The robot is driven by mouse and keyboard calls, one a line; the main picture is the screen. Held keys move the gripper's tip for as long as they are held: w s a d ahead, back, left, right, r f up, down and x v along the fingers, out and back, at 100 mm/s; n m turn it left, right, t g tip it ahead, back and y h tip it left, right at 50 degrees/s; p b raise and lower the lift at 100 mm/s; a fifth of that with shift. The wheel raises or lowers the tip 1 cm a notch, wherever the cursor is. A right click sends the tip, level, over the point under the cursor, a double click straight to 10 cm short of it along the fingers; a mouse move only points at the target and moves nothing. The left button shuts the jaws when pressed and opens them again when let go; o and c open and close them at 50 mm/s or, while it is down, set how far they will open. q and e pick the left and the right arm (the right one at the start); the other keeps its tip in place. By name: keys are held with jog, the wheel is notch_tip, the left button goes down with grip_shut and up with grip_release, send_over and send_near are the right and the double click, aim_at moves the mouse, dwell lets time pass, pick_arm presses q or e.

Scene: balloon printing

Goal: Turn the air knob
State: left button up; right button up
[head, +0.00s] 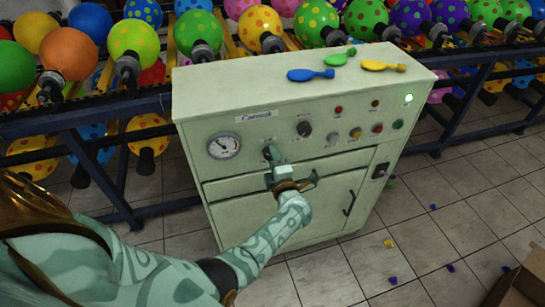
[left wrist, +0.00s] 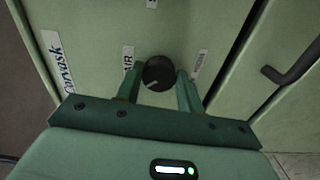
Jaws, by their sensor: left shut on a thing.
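The air knob (left wrist: 159,73) is black and round with a light pointer line, beside a label reading AIR in the left wrist view. In the head view it shows as a dark knob (head: 270,152) on the front of the pale green machine (head: 235,100), to the right of the pressure gauge (head: 224,145). My left gripper (head: 273,168) reaches it from the front and is shut on it, a finger on each side. Its fingers partly cover the knob in the head view. My right gripper is not in view.
Blue (head: 310,75), green (head: 340,57) and yellow (head: 384,66) deflated balloons lie on top. Balloon racks stand behind. A cardboard box (head: 520,275) is at lower right.

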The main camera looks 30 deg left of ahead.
pick_arm(q)
jog(key=shift+d+m, duration=0.1)
jog(key=shift+m, duration=0.5)
jog(key=shift+f, duration=0.1)
jog(key=o, duration=1)
jog(key=shift+c, duration=0.2)
